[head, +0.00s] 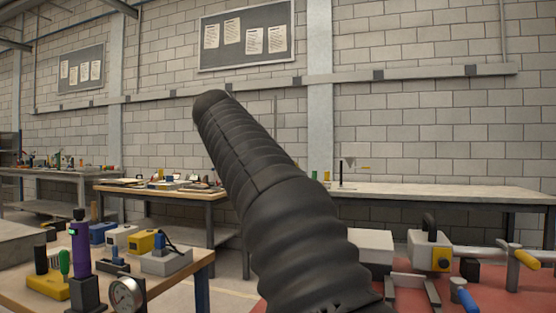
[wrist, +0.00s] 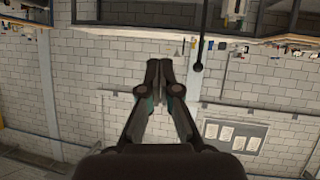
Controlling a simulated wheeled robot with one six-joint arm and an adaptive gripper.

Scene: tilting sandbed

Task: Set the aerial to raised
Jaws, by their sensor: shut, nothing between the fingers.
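In the wrist view, which shows the room upside down, a dark rod with a rounded tip (wrist: 197,66) reaches in from the top edge, to the right of my gripper (wrist: 158,68). It may be the aerial, but its base is out of view and I cannot tell its setting. My gripper is shut and empty, apart from the rod in the picture. In the head view my dark sleeved arm crosses the middle and my gripper's fingers do not show. A thin upright rod (head: 276,118) shows just right of the arm; I cannot tell what it is.
A red surface (head: 405,290) at the lower right bears a white box with a yellow part (head: 441,258) and yellow-handled pipework (head: 525,259). A long bench (head: 450,190) lines the wall.

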